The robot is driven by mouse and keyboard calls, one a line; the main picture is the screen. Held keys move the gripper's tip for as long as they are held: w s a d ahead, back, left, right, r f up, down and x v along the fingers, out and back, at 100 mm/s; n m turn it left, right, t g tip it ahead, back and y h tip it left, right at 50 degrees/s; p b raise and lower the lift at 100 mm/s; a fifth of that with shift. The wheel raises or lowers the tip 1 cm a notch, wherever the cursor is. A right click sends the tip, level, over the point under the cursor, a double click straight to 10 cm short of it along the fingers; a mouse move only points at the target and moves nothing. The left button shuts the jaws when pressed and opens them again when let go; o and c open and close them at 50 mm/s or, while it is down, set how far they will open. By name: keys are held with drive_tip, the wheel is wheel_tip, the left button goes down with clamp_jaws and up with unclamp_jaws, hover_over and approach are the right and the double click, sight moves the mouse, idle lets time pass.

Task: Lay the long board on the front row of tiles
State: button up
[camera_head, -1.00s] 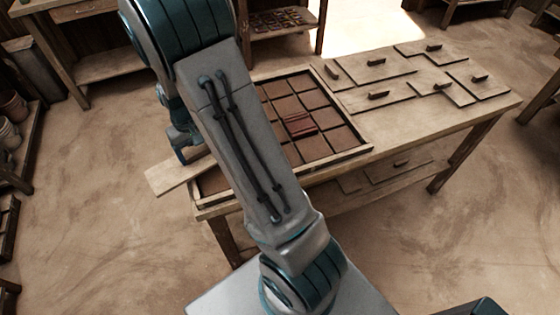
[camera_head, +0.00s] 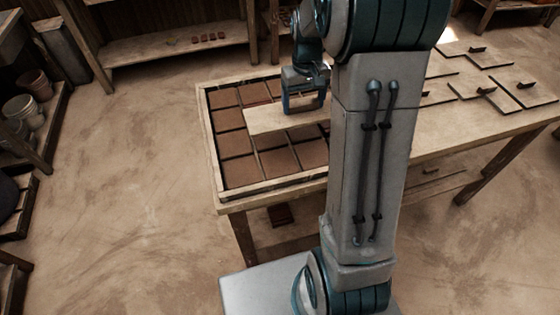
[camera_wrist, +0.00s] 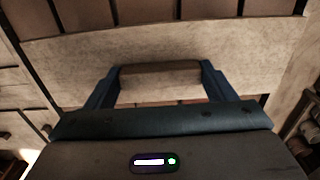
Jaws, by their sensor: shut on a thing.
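The long board (camera_head: 280,118) is a pale wooden plank. In the head view it lies level across the middle of the tile tray (camera_head: 208,140), over the brown tiles (camera_head: 240,171); I cannot tell if it touches them. My gripper (camera_head: 303,106) is shut on the board's handle, and my arm hides the board's right part. In the wrist view the board (camera_wrist: 230,45) spans the picture, and my gripper's fingers (camera_wrist: 160,80) close on its handle bar (camera_wrist: 158,68). Front-row tiles show uncovered on the near side of the board.
Several other boards with handles (camera_head: 487,92) lie on the right part of the table. A shelf bench (camera_head: 175,45) stands behind. Pots (camera_head: 32,85) stand on a rack at the left. The floor (camera_head: 120,180) left of the table is clear.

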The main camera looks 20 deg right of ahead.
drive_tip(key=s+a+f, duration=0.2)
drive_tip(key=a, duration=0.1)
drive_tip(key=s+a+f, duration=0.2)
drive_tip(key=s+a+f+p, duration=0.1)
drive_tip(key=s+a+f, duration=0.1)
drive_tip(key=a, duration=0.1)
drive_tip(key=shift+s+a+f, duration=0.15)
drive_tip(key=shift+a, duration=0.2)
drive_tip(key=shift+f, duration=2.05)
drive_tip(key=shift+f, duration=0.15)
drive_tip(key=o, duration=1.2)
drive_tip(key=shift+c, duration=0.2)
